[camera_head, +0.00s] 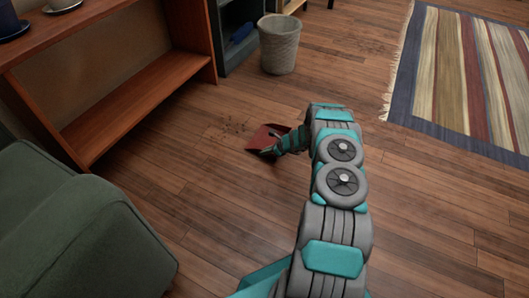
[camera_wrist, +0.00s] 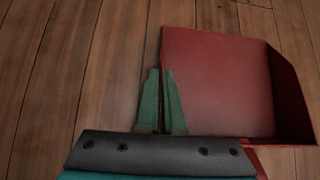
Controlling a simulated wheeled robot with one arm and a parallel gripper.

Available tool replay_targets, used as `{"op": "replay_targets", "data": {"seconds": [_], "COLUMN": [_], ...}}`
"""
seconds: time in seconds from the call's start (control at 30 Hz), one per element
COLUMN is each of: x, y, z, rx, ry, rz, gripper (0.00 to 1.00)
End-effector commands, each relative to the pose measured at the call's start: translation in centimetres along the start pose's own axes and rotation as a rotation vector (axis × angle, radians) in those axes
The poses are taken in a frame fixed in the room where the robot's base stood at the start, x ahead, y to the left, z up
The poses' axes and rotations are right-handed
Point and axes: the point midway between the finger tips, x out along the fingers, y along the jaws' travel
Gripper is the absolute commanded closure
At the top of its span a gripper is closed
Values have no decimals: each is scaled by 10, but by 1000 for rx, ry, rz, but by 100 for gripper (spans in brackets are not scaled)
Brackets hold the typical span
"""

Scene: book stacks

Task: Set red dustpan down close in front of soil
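The red dustpan (camera_head: 265,137) is at floor level in the head view, partly hidden by my arm. My gripper (camera_head: 280,148) is at its near right side. In the wrist view the dustpan (camera_wrist: 220,85) fills the right half. The green fingers of my gripper (camera_wrist: 161,72) are close together, one on each side of the dustpan's left wall, pinching it. The soil (camera_head: 235,128) is a patch of dark specks on the wooden floor, just left of the dustpan and a small gap from it. The soil does not show in the wrist view.
A woven waste basket (camera_head: 280,50) stands behind the dustpan. A wooden shelf (camera_head: 140,105) is at the left, with a green armchair (camera_head: 75,230) in front of it. A striped rug (camera_head: 455,75) lies at the right. The floor around the dustpan is clear.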

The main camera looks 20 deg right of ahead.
Motion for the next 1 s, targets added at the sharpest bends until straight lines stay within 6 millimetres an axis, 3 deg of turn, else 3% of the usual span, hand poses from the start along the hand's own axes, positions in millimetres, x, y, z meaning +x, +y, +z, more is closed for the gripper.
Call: {"op": "replay_targets", "data": {"seconds": [0.17,0.2,0.47,0.77,1.0], "x": [2,2,2,0,-29], "y": [0,0,0,0,-1], "z": [-1,-1,-1,0,1], "rx": [-1,0,0,0,2], "ry": [-1,-1,0,0,0], "rz": [0,0,1,0,-1], "gripper": [100,93,65,65,65]}}
